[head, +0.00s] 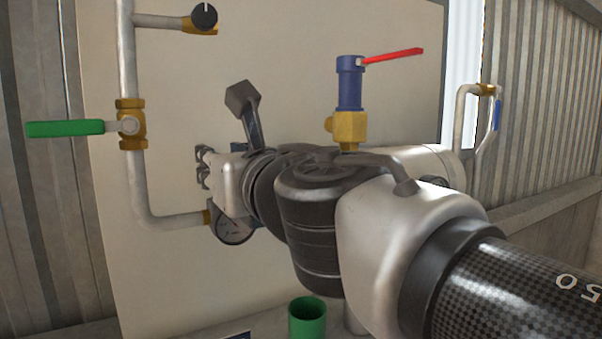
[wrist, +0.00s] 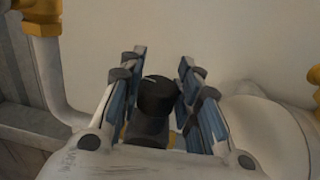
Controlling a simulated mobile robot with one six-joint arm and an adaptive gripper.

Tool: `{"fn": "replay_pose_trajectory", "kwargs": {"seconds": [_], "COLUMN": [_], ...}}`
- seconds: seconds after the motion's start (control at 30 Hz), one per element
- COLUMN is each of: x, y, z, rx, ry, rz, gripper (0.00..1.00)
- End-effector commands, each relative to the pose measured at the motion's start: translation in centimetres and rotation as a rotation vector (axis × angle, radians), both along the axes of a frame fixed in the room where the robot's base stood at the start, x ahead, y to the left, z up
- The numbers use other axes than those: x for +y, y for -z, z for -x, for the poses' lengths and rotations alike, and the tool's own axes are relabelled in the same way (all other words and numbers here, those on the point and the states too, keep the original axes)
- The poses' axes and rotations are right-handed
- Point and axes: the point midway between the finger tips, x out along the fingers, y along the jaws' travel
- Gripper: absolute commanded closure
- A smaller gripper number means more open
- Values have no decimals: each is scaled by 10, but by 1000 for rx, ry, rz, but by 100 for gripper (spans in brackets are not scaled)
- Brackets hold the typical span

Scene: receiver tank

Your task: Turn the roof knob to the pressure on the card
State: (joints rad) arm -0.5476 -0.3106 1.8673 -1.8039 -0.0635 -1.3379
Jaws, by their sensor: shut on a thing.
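In the wrist view a black round knob (wrist: 155,92) with a short white line on its top stands between the blue-padded fingers of my gripper (wrist: 158,88). The gripper is shut on it. In the head view my gripper (head: 203,166) is at the left end of my arm, and the held knob is hidden there. A round gauge (head: 233,231) shows partly below the gripper; its reading is too small to tell. Another black knob (head: 204,17) with a white mark sits on the upper pipe. I cannot make out a card with a readable pressure.
A green-handled valve (head: 66,128) is on the left pipe. A red lever (head: 391,57) tops a blue and brass valve above the pale tank (head: 430,158). A blue-handled valve (head: 497,112) is at right. A green cup (head: 307,319) stands below my arm.

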Motion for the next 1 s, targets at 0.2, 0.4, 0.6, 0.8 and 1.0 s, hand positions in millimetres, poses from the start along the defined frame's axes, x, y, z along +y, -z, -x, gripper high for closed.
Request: {"fn": "replay_pose_trajectory", "kwargs": {"seconds": [0.2,0.4,0.6,0.8,1.0], "x": [-2,-3,-3,-2,-1], "y": [0,1,1,-1,-2], "z": [-1,-2,-3,-2,-1], "rx": [-5,-4,-4,-3,-3], "ry": [-70,-166,-312,-446,-529], "rz": [-3,-2,-2,-2,-3], "gripper": [93,93,93,93,93]}}
